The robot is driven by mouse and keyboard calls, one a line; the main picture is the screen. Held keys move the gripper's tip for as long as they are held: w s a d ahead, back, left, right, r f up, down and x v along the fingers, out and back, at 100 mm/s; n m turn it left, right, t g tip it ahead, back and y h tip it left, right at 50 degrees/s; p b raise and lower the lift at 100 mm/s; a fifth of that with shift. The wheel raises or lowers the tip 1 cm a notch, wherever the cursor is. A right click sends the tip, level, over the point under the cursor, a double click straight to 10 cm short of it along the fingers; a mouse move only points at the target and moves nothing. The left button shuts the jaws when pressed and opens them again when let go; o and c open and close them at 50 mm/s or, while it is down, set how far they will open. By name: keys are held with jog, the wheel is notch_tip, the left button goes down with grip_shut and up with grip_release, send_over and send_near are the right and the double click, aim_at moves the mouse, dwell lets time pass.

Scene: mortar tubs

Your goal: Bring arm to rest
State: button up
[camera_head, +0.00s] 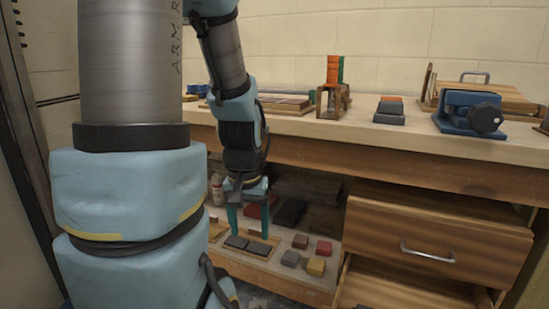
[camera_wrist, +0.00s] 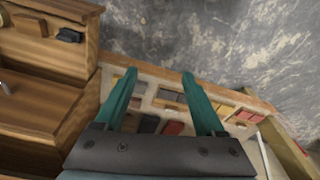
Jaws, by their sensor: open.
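My gripper (camera_head: 249,219) hangs at the end of my arm, pointing down in front of the lower shelf of the workbench. Its two teal fingers are apart, with nothing held between them in the head view. In the wrist view my gripper (camera_wrist: 160,80) shows both fingers spread, with the shelf and its blocks behind them. Beneath the fingertips in the head view lie dark grey blocks (camera_head: 250,245) on a wooden tray. I cannot tell whether the fingertips touch anything.
The workbench top (camera_head: 300,124) carries a blue vise (camera_head: 470,112) and a wooden stand (camera_head: 332,98). A drawer (camera_head: 430,235) with a metal handle is right of my gripper, and a lower drawer (camera_head: 385,290) stands open. Small red, yellow and grey blocks (camera_head: 316,266) lie on the shelf.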

notch_tip(320, 180, up, 29)
jog(key=a+n+p, duration=0.1)
jog(key=p, duration=2.7)
jog(key=shift+s, duration=0.25)
jog(key=shift+a, duration=0.1)
